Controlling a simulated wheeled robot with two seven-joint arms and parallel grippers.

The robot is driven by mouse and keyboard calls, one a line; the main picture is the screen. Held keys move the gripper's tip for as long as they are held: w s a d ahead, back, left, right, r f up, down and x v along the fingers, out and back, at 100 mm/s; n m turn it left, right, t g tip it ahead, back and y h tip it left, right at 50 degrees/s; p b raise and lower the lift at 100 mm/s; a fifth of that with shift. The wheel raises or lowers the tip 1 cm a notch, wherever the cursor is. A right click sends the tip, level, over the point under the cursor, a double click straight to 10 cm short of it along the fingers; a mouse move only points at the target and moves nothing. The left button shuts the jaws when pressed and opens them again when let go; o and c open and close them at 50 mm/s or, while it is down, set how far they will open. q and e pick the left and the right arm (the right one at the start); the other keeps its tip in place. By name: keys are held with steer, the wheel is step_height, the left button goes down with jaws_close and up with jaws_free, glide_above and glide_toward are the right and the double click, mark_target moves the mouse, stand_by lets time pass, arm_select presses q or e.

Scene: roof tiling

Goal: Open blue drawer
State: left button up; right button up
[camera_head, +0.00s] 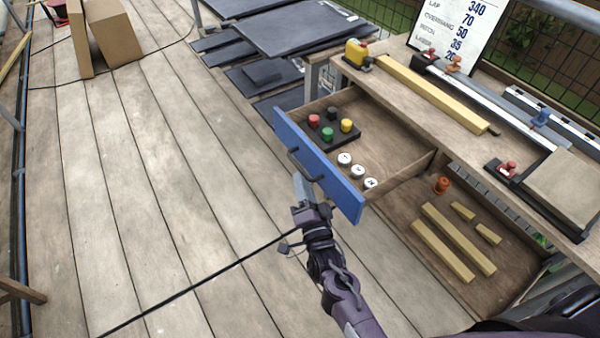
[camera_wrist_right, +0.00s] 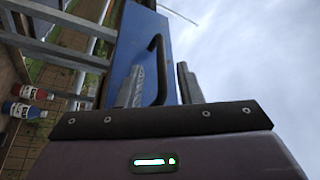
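The blue drawer (camera_head: 325,172) is pulled out from under the wooden workbench, so its inside shows. Its dark bar handle (camera_head: 300,165) is on the blue front; in the right wrist view the handle (camera_wrist_right: 161,72) stands between the two fingers. My right gripper (camera_head: 304,188) is at the handle, and in the right wrist view its fingers (camera_wrist_right: 160,88) are apart, with gaps beside the bar. Whether a finger touches the handle I cannot tell. My left gripper is not in view.
The drawer holds a dark block with coloured knobs (camera_head: 330,128) and several white round pieces (camera_head: 357,171). A lower shelf (camera_head: 480,285) holds short battens. The plank floor (camera_head: 150,190) left of the drawer is clear.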

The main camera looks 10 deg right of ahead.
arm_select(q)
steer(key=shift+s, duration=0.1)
arm_select(e)
steer(key=v, duration=0.3)
steer(key=shift+s, duration=0.3)
